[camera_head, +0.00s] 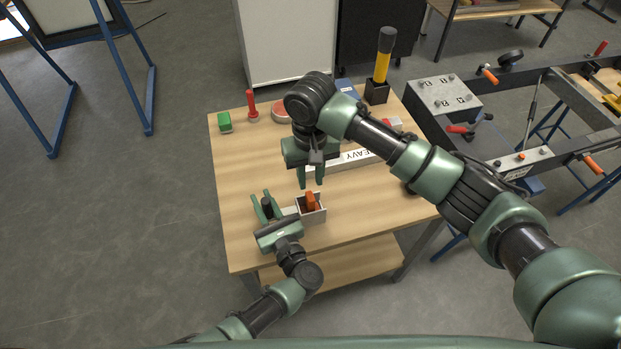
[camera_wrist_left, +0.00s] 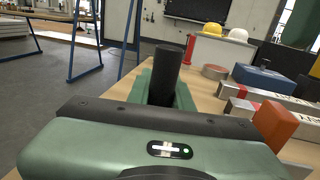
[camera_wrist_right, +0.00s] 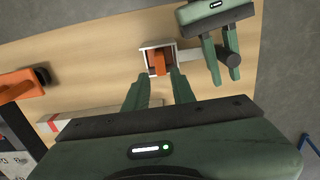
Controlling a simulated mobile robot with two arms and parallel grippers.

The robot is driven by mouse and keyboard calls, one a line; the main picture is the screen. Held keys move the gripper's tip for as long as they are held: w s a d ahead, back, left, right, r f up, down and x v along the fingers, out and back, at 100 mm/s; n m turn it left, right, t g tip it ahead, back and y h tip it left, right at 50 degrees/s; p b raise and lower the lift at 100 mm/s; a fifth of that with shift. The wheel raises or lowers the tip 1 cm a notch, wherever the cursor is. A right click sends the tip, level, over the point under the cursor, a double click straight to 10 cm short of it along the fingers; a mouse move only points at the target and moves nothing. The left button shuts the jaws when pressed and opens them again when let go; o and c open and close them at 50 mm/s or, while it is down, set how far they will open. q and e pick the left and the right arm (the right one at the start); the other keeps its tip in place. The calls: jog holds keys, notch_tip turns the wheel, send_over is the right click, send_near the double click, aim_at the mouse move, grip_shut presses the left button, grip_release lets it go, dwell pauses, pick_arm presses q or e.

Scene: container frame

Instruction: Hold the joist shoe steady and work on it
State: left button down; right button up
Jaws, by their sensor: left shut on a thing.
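The joist shoe (camera_head: 322,217) is a small pale open box on the wooden table, with an orange block (camera_head: 311,201) standing in it. A pale bar (camera_wrist_right: 190,55) runs from its side to a black cylindrical grip (camera_wrist_right: 230,62). My left gripper (camera_head: 266,204) is shut on this black grip, which stands upright between its fingers in the left wrist view (camera_wrist_left: 167,75). My right gripper (camera_head: 310,184) hangs above the shoe, fingers pointing down, apart and empty. In the right wrist view the orange block (camera_wrist_right: 156,66) lies just beyond its fingertips.
A long pale beam marked "HEAVY" (camera_head: 356,156) lies behind the shoe, partly hidden by my right arm. A metal frame (camera_head: 535,158) stands right. The table's left side is clear.

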pick_arm(q)
jog(key=c, duration=1.2)
grip_release()
jog(key=shift+o, duration=0.2)
